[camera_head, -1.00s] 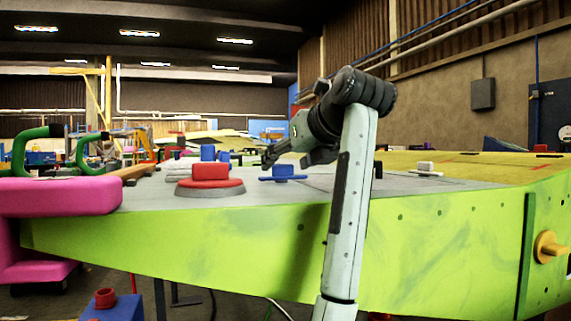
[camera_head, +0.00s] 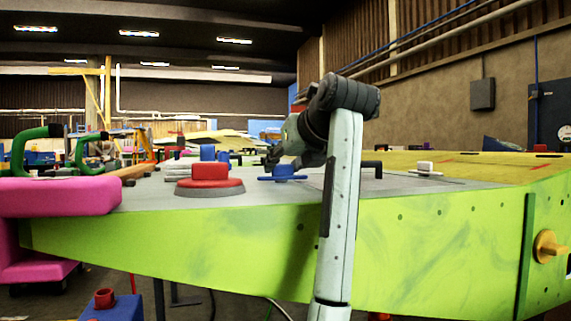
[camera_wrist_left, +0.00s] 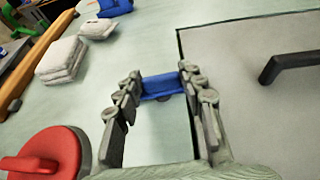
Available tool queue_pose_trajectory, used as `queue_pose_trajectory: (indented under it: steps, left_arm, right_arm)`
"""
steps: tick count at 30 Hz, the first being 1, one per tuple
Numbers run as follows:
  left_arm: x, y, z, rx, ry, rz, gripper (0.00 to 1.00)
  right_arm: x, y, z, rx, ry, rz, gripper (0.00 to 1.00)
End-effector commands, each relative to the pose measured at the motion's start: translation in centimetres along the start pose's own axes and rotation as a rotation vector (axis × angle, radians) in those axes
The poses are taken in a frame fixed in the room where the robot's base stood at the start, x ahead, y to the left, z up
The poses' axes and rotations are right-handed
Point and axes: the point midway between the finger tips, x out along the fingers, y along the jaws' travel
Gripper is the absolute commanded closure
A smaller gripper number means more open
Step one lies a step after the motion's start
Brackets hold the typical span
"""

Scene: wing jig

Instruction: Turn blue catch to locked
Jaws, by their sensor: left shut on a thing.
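The blue catch (camera_head: 283,174) sits on the grey top of the green wing body, right of the red knob. My left gripper (camera_head: 270,158) is down at the catch. In the left wrist view, the blue catch (camera_wrist_left: 162,86) lies between the tips of my left gripper (camera_wrist_left: 160,84), which is shut on it. Its blue bar spans crosswise from one finger to the other. The fingers hide its ends, and I see no mark telling its locked position. My right gripper is not in view.
The red knob (camera_head: 210,181) on a grey base stands left of the catch. White folded pads (camera_wrist_left: 62,60) lie beyond it. A black handle (camera_wrist_left: 290,64) rises to the right. A pink block (camera_head: 60,196) is at the left edge of the wing body.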

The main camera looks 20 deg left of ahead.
Motion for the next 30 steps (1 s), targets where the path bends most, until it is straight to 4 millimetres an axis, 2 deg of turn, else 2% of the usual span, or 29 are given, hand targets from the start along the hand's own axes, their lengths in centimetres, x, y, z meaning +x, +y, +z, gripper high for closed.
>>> queue_pose_trajectory:
  steps: [4, 11, 12, 17, 26, 30]
  left_arm:
    - [0.0, 0.1, 0.0, 0.028, -0.002, -0.073, 0.9]
    - [0.0, 0.1, 0.0, 0.031, -0.003, -0.076, 0.9]
    - [0.0, 0.1, 0.0, 0.031, -0.003, -0.076, 0.6]
    - [0.0, 0.1, 0.0, 0.031, -0.003, -0.075, 0.4]
    - [-0.2, 0.1, 0.0, 0.03, -0.003, -0.075, 0.4]
    - [-1.6, 0.2, 0.1, 0.03, -0.006, -0.076, 0.4]
  right_arm:
    - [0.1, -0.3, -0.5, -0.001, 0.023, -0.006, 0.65]
    - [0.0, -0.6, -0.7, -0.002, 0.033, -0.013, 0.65]
    - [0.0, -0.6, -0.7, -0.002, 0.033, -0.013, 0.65]
    - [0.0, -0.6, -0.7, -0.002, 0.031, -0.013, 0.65]
    - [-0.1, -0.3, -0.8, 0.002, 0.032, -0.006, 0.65]
    - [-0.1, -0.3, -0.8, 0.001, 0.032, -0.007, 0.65]
